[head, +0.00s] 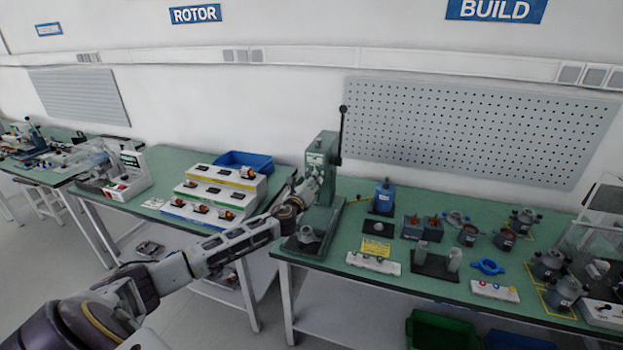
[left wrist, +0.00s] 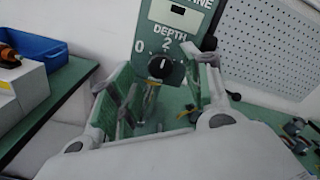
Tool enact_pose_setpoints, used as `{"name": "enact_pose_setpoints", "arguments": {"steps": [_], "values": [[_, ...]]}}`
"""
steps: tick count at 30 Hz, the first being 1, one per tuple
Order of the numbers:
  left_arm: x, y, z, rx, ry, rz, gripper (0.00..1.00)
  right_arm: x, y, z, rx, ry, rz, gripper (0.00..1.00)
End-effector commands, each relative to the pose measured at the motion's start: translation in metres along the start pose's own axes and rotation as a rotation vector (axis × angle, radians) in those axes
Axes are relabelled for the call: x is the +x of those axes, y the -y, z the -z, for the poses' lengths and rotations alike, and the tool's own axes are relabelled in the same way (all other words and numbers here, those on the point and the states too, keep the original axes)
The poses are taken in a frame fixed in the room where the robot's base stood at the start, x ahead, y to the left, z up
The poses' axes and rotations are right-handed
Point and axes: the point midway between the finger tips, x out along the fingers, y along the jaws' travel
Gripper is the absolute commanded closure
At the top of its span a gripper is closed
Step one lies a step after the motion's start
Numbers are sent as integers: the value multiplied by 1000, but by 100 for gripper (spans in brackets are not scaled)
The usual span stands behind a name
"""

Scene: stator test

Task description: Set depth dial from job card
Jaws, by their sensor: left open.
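The green press (head: 326,180) stands on the bench, with a black-knobbed lever at its right side. In the left wrist view its face (left wrist: 174,18) carries a round black depth dial (left wrist: 160,67) under the word DEPTH. A 0 is left of the dial and a 2 above it; the dial's white mark looks upright, toward the 2. My left gripper (left wrist: 156,84) is open, its fingers either side of the dial and apart from it as far as I can tell. A yellow card (head: 376,247), perhaps the job card, lies on the bench; its writing is too small to read.
Motor parts and holders (head: 425,228) crowd the bench right of the press. A stepped rack (head: 215,195) and a blue bin (head: 245,160) stand on the left bench. A perforated panel (head: 480,130) hangs behind. There is a gap between the two benches.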

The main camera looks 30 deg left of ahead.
Motion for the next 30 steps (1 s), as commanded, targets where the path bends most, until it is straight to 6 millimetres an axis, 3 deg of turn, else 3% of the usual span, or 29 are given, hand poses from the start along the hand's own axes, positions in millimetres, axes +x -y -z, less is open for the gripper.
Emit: {"name": "enact_pose_setpoints", "arguments": {"steps": [10, 23, 30], "values": [[22, 0, 0, -2, 1, -1, 51, -3, 0, 0, 0, 0, 0, 60], [25, 0, 0, -1, 0, 0, 51, -3, 1, 0, 0, 0, 1, 60], [25, 0, 0, -1, 0, 0, 78, -3, 3, 1, 1, 0, 3, 60]]}}
